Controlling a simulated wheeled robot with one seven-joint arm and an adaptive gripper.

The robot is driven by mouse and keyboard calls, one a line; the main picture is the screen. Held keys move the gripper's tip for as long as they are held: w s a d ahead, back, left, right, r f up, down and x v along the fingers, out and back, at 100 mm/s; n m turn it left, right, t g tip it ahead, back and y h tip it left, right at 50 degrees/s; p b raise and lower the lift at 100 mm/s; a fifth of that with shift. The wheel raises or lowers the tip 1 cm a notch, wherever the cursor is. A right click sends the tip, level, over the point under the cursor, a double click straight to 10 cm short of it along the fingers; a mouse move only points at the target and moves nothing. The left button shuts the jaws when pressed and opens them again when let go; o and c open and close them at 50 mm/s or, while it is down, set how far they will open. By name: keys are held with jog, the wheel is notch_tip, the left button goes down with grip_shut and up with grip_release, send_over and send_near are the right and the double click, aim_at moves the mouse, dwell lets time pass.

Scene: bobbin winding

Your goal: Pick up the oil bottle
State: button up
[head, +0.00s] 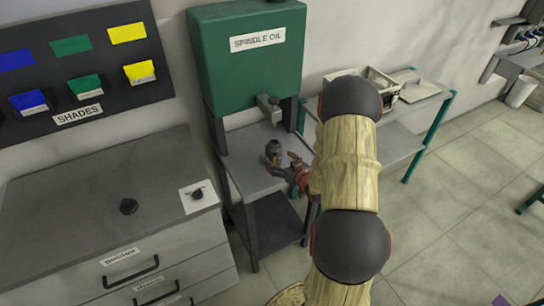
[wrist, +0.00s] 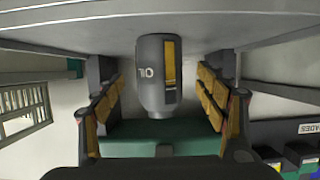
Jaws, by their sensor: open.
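The oil bottle (head: 273,149) is a small dark grey bottle standing upright on the metal shelf (head: 246,172) of the spindle oil stand. In the wrist view, which looks upside down, the oil bottle (wrist: 152,85) shows a yellow strip and the lettering "OIL". My gripper (head: 281,166) is at shelf height beside the bottle. In the wrist view my gripper (wrist: 160,95) is open, with one padded finger on each side of the bottle and a visible gap on both sides. My arm partly hides the right of the stand.
A green spindle oil tank (head: 248,60) with a spout (head: 268,108) hangs above the shelf. Dark posts flank the shelf. A grey drawer cabinet (head: 90,205) stands to the left. A side table (head: 412,108) with a tray (head: 362,80) stands behind my arm.

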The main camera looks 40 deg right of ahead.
aim_at(274, 155)
jog(key=b+x, duration=0.2)
jog(key=x, duration=0.3)
jog(key=shift+w+f, duration=0.15)
jog(key=shift+f, duration=0.05)
jog(key=shift+r, duration=0.1)
jog(key=c, duration=0.3)
jog(key=c, duration=1.3)
jog(key=shift+c, duration=1)
jog(key=shift+r, duration=0.1)
